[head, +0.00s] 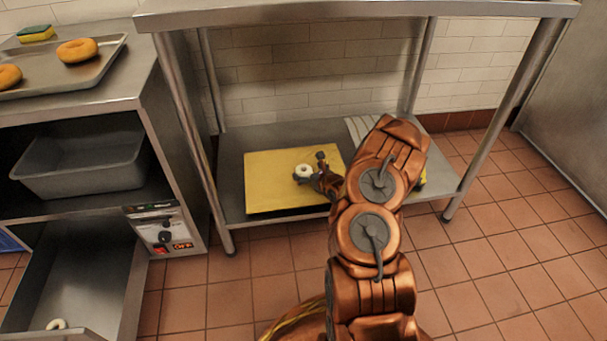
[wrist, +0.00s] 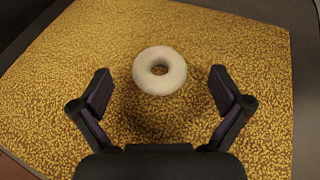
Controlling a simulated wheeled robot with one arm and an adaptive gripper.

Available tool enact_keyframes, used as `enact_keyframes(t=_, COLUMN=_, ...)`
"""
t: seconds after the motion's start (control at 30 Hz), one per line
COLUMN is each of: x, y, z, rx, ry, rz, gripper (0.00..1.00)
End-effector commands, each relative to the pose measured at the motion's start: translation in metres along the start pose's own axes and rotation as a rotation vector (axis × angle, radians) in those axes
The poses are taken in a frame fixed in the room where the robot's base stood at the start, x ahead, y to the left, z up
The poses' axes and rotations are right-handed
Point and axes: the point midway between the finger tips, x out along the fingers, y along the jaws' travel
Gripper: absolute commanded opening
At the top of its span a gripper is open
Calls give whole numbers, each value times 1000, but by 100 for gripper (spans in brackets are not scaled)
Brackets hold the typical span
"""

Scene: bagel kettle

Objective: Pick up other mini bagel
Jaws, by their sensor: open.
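A small pale mini bagel (wrist: 160,83) lies flat on a yellow speckled board (wrist: 265,55). In the head view the bagel (head: 303,171) is on the yellow board (head: 268,190) on the lower shelf of the steel table. My gripper (wrist: 160,88) is open, with one finger on each side of the bagel in the wrist view and nothing held. In the head view my gripper (head: 312,172) is beside the bagel and partly covers it. Another pale mini bagel (head: 57,324) lies in the low steel drawer at the bottom left.
The table's top (head: 350,8) is above the shelf (head: 232,150), with legs at its corners. At left, a counter holds a tray (head: 100,68) with two browned bagels and a sponge (head: 36,33). A grey bin (head: 75,170) sits below. Tiled floor (head: 500,280) is clear at right.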

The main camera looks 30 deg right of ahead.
Motion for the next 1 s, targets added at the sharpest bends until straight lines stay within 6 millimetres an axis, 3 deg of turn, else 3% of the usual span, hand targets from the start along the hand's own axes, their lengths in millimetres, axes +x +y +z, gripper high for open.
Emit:
enact_keyframes(t=0.2, x=22, y=1, z=-2, rx=-1, ry=0, rz=1, gripper=100)
enact_keyframes(t=0.53, x=25, y=1, z=0, rx=1, ry=-1, rz=1, gripper=100)
enact_keyframes(t=1.0, x=25, y=1, z=0, rx=0, ry=-1, rz=1, gripper=52)
